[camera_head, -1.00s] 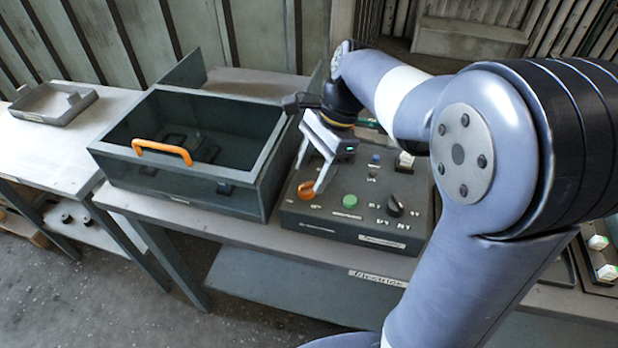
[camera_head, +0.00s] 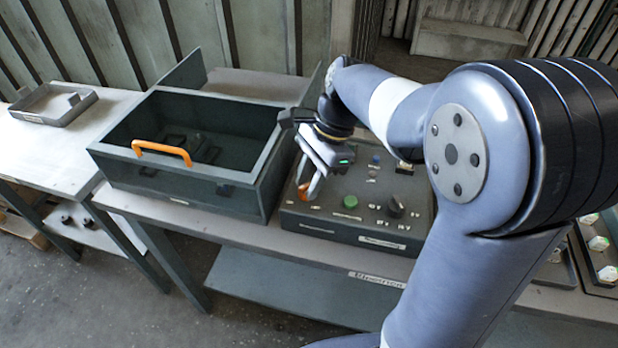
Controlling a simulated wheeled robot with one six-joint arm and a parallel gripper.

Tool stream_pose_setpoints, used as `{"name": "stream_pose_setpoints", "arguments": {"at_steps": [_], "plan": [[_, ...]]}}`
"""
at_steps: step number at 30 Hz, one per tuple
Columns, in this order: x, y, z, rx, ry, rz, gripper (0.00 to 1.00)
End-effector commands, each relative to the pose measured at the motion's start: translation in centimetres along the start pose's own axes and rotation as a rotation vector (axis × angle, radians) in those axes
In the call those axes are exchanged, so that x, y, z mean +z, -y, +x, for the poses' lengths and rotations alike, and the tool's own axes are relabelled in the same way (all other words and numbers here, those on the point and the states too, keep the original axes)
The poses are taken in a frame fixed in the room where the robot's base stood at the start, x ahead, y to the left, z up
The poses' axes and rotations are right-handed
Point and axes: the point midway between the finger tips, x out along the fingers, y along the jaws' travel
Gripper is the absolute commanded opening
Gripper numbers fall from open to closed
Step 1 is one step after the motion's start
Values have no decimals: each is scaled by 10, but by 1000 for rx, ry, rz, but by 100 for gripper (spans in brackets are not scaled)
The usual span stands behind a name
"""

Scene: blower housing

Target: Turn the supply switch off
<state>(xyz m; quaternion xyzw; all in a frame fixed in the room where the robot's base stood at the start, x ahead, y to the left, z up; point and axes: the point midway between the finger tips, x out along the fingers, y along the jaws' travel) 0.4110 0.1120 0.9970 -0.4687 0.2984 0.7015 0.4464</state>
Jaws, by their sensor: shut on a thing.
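The dark control box (camera_head: 335,222) stands on the bench at the middle of the view. An orange rotary knob (camera_head: 303,191) sits at the left of its top face and seems to be the supply switch; the small labels are too small to read. My gripper (camera_head: 310,187) points down at this knob and is shut on it, with the fingers partly covering it. A green button (camera_head: 350,201) and a black knob (camera_head: 396,206) lie to the right on the same face, apart from the fingers.
A dark open-topped housing with an orange handle (camera_head: 161,151) stands close on the left of the box. A grey tray (camera_head: 52,104) lies on the left table. My arm fills the right side and hides part of the bench.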

Motion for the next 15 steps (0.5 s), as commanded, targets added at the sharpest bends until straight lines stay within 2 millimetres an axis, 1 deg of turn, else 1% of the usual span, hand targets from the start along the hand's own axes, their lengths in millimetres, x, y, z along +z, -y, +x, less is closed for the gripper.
{"name": "stream_pose_setpoints", "arguments": {"at_steps": [3, 10, 15], "plan": [[0, 0, 0, 0, 0, 0, 7], [1, 0, -1, 11, 0, -25, 7], [2, 1, -3, 40, 1, -92, 7]]}}
